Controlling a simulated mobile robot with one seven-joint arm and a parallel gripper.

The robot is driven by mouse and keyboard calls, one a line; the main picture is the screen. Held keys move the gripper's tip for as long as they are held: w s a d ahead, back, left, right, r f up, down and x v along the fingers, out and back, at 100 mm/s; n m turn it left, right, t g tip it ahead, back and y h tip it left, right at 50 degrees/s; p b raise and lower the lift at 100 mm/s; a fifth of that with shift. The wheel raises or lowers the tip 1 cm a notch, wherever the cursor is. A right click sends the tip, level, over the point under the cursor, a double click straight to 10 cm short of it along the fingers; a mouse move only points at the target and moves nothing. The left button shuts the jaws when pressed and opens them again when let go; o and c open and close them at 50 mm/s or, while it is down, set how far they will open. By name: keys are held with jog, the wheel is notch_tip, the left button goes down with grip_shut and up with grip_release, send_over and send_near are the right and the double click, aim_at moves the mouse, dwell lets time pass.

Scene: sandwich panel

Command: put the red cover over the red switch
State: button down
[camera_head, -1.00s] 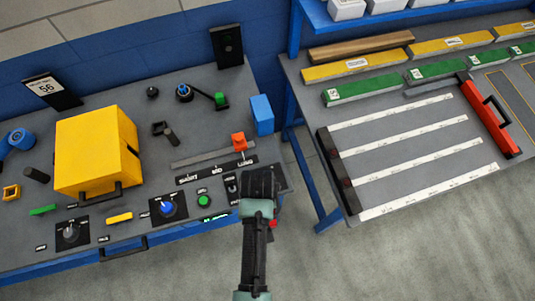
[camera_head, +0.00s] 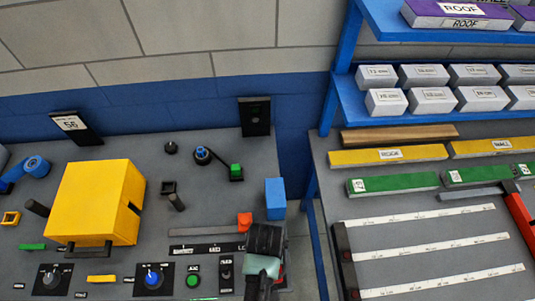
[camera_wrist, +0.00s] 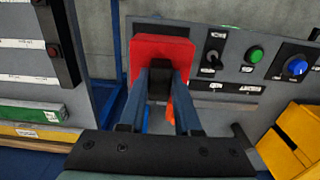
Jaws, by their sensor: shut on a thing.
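The red cover (camera_wrist: 150,48) shows as a flat red piece at my fingertips in the wrist view. My gripper (camera_wrist: 160,78) is shut on it, one finger on each side. A dark part sits between the fingertips. In the head view my gripper (camera_head: 265,240) is over the right front part of the grey panel, and it hides most of the cover and the place under it. I cannot make out the red switch under or beside the cover.
Left of my gripper are a toggle switch (camera_head: 225,268), a green button (camera_head: 193,280) and a blue dial (camera_head: 152,275). An orange-red slider knob (camera_head: 245,221) and a blue block (camera_head: 275,195) are close behind. A yellow box (camera_head: 98,200) stands further left.

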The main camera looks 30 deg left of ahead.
jog(key=shift+w+f+b, duration=0.1)
jog(key=shift+f+b, duration=0.4)
jog(key=shift+f, duration=0.35)
jog(key=shift+f, duration=0.3)
jog(key=shift+f+b, duration=0.35)
jog(key=shift+f, duration=0.3)
jog(key=shift+f, duration=0.15)
dwell(0.4)
jog(key=shift+f+b, duration=0.85)
jog(key=shift+f, duration=0.55)
jog(key=c, duration=0.5)
grip_release()
